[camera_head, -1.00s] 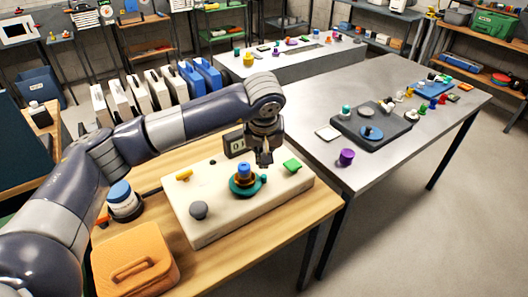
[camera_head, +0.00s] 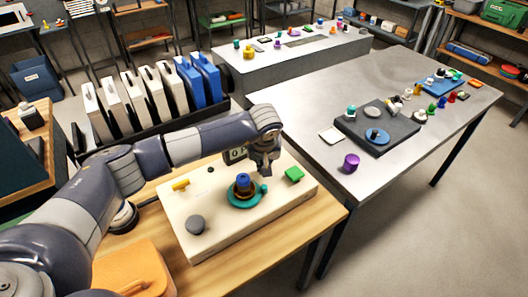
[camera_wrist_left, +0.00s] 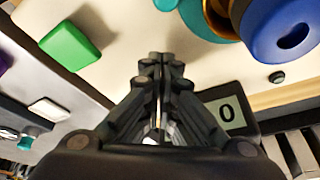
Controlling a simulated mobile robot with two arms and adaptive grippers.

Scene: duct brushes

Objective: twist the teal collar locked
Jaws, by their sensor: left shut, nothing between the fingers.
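The teal collar (camera_head: 240,201) is a ring low around a brass-coloured post with a blue top (camera_head: 243,179), on a cream panel box (camera_head: 222,242). A small teal tab of the collar sticks out to the right. My left gripper (camera_head: 268,172) is shut and empty, pointing down just behind and right of the collar, apart from it as far as I can tell. In the left wrist view the shut fingers (camera_wrist_left: 158,66) are at the centre; part of the teal collar (camera_wrist_left: 205,22) and the blue top (camera_wrist_left: 280,20) show at the upper right.
A green block (camera_head: 294,174), a yellow handle (camera_head: 180,185) and a grey knob (camera_head: 195,224) sit on the panel. A small display (camera_head: 236,154) stands behind it. An orange case (camera_head: 135,266) is at the front left. A grey table (camera_head: 300,115) stands to the right.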

